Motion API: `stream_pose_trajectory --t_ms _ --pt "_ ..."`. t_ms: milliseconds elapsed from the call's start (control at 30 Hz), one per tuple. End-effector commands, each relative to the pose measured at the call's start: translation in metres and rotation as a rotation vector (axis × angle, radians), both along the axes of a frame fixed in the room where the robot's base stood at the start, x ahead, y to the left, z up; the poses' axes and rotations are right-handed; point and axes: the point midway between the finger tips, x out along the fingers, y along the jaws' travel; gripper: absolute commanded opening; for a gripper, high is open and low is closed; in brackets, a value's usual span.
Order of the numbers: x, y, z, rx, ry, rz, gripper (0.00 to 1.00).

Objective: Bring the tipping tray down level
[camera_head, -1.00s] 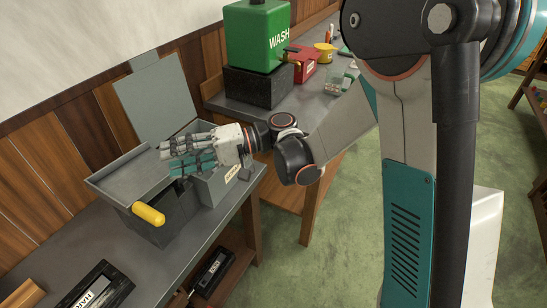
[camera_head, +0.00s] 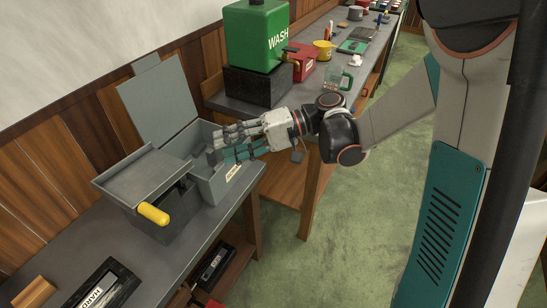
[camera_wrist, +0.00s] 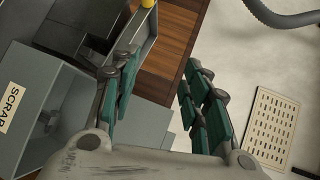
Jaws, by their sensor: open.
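The tipping tray (camera_head: 140,180) is a shallow grey tray with a raised rim, at the left of the head view on a dark grey stand. A yellow handle (camera_head: 153,213) sticks out at its near end; it also shows at the top of the wrist view (camera_wrist: 148,3). The tray's exact tilt is hard to tell. My gripper (camera_head: 230,143) is open and empty, to the right of the tray and apart from the handle. Its fingers partly hide the scrap bin behind. In the wrist view my gripper (camera_wrist: 160,90) has its fingers spread.
A grey scrap bin (camera_head: 213,182) with its lid (camera_head: 160,100) raised stands right beside the tray. A labelled black box (camera_head: 105,285) lies at the front left. A green wash tank (camera_head: 256,40) and several small items stand on the back bench.

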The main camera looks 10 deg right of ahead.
Motion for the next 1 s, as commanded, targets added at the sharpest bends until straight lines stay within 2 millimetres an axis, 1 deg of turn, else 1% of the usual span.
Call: stream_pose_trajectory --t_ms 67,467,767,1000 --pt "-0.003 0.000 0.004 -0.040 0.001 -0.018 0.43" --pt "-0.019 -0.008 0.009 -0.249 -0.009 -0.111 0.43" --pt "-0.037 -0.022 0.011 -0.406 -0.034 -0.178 0.43" --pt "-0.051 -0.038 0.013 -0.530 -0.066 -0.228 0.43"
